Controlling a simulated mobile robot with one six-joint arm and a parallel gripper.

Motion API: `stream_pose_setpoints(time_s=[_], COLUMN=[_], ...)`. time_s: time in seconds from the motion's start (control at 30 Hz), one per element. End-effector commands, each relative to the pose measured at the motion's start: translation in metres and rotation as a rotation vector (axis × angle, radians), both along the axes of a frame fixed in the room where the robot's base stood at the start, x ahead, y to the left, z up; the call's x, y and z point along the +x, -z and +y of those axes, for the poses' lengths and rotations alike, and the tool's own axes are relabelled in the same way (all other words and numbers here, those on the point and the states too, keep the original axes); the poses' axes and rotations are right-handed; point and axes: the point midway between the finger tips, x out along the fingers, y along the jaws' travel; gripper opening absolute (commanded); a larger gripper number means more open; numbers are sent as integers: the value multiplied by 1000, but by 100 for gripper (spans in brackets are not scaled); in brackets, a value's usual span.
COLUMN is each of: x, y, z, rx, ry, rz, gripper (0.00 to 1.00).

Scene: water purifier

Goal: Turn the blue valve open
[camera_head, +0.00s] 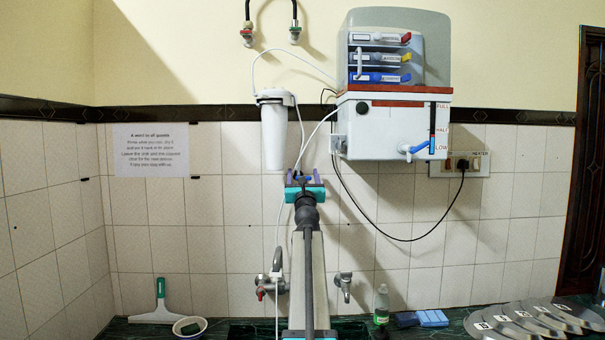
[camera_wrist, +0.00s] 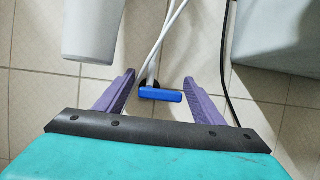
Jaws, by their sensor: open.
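The blue valve handle (camera_wrist: 161,95) shows in the wrist view as a short, nearly horizontal bar with a dark fitting behind it, against the tiled wall. White tubes rise from the fitting. My gripper (camera_wrist: 160,80) is open, with one purple finger on each side of the handle and gaps on both sides. How deep the handle sits between the fingers is hard to tell. In the head view, my gripper (camera_head: 304,179) is raised in front of the wall, left of the purifier, and mostly hides the valve.
The white purifier (camera_head: 385,128), with coloured levers and a blue tap (camera_head: 417,148), hangs to the right. A white filter canister (camera_head: 273,128) hangs to the left. Wall taps (camera_head: 343,285) are low down. A green bottle (camera_head: 381,304) and grey discs (camera_head: 520,318) are on the counter.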

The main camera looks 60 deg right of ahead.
Motion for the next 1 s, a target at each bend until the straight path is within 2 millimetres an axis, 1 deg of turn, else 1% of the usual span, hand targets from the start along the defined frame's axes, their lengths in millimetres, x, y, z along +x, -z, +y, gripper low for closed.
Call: stream_pose_setpoints(time_s=[0.03, 0.1, 0.3, 0.7, 0.77, 0.8, 0.93, 0.97, 1.0], x=[4, 6, 12, 13, 13, 13, 14, 14, 14], y=[-3, -5, -8, -9, -9, -9, -9, -9, -9], z=[-5, -9, -15, -16, -16, -16, -16, -16, -21], rx=[1, 1, 0, 0, 0, 0, 0, 0, 0], ry=[0, -1, -1, -1, -1, -1, -2, -2, -2], rz=[-1, -2, 0, 0, 0, 0, 0, 0, 0], gripper=[62, 62, 62, 62, 54, 47, 25, 21, 21])
